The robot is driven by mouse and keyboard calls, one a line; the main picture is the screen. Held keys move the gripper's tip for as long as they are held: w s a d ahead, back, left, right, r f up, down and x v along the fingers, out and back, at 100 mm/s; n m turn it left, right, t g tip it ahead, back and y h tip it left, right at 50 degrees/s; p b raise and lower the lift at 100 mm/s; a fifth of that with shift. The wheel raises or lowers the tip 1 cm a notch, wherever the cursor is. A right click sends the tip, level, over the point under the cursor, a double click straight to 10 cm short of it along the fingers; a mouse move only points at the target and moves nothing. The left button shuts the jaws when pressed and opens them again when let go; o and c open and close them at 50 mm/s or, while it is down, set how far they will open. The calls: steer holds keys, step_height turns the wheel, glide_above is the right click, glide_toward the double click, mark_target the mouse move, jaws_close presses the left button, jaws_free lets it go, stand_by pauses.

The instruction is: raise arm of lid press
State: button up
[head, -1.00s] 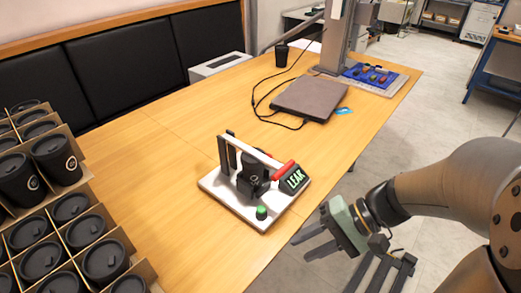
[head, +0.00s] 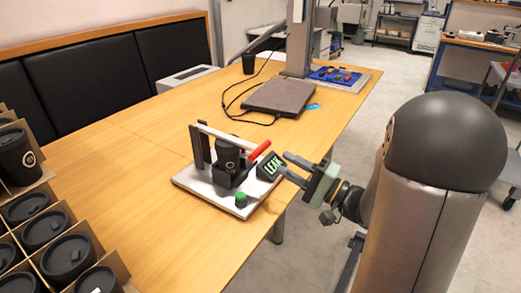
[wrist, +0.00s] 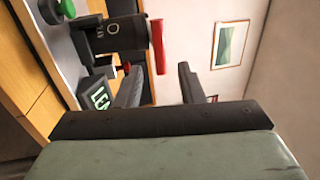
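The lid press (head: 187,181) stands on the table with a white base, dark uprights and a LEAK display (head: 272,166). Its pale arm (head: 222,134) lies lowered across a black cup (head: 228,155) and ends in a red handle (head: 259,152). My gripper (head: 288,165) is open and empty, just right of the display and the handle. In the wrist view the red handle (wrist: 159,45) stands ahead, in line with the gap between my fingertips (wrist: 160,72). It appears apart from both fingers.
A green button (head: 241,200) is on the base's front corner. Boxes of black lidded cups (head: 40,231) stand at the left. A closed laptop (head: 279,96) lies farther back on the table (head: 150,145).

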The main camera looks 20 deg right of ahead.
mark_target(261, 147)
steer(key=x, duration=0.8)
steer(key=shift+w+a, duration=0.2)
steer(key=shift+a, duration=0.1)
steer(key=shift+r, duration=0.15)
jaws_close()
